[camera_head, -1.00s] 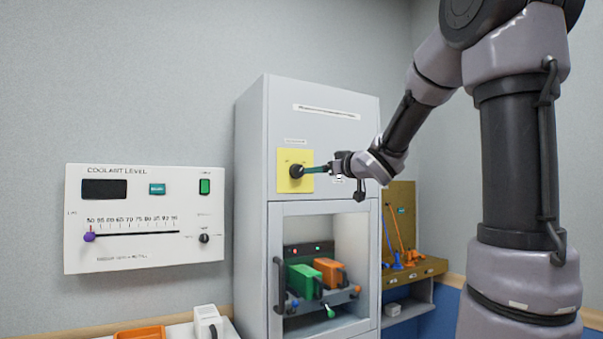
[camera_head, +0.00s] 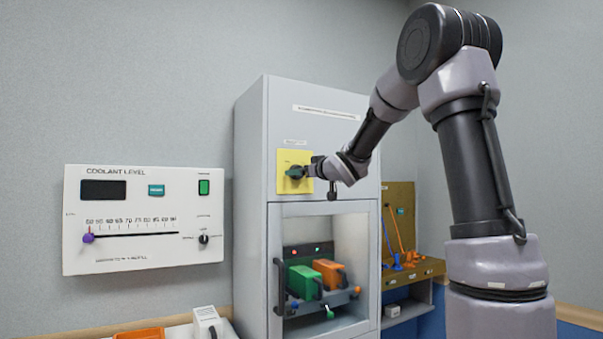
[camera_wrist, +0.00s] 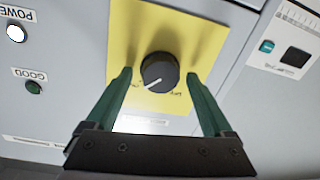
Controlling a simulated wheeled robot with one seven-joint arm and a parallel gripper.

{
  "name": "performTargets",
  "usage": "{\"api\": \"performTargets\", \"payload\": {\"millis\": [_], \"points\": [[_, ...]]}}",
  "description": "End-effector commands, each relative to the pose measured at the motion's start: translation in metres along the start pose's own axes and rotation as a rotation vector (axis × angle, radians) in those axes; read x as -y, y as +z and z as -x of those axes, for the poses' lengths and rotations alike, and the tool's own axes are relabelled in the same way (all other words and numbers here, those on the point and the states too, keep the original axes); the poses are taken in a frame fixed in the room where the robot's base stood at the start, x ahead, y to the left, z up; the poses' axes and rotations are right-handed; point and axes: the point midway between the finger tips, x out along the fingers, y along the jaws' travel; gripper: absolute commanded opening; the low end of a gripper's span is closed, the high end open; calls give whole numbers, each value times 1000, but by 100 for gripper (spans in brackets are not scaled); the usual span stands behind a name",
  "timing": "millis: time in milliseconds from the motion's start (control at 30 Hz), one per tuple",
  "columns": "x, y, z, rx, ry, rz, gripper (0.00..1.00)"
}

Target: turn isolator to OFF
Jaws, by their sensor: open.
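The isolator is a black round knob (camera_wrist: 160,72) with a white pointer line, on a yellow plate (camera_wrist: 185,30) on the cabinet front. In the wrist view the pointer slants toward the lower left, and a label that seems to read OFF sits at the knob's lower right. My gripper (camera_wrist: 160,76) is open, with one green finger on each side of the knob and a gap showing on both sides. In the head view my gripper (camera_head: 302,172) is at the yellow plate (camera_head: 284,160) and largely hides the knob.
The grey cabinet (camera_head: 250,200) has an open-looking lower bay with a green block (camera_head: 303,282) and an orange block (camera_head: 328,270). A coolant level panel (camera_head: 130,255) hangs on the wall to the left.

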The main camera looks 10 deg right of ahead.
Motion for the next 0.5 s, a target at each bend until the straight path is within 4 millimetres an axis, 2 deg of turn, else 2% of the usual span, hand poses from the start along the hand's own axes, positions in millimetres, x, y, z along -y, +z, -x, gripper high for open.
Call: {"api": "performTargets", "payload": {"millis": [100,267,300,333,500], "points": [[0,0,0,0,0,0,86],[0,0,0,0,0,0,25],[0,0,0,0,0,0,10],[0,0,0,0,0,0,0],[0,0,0,1,0,7,0]]}}
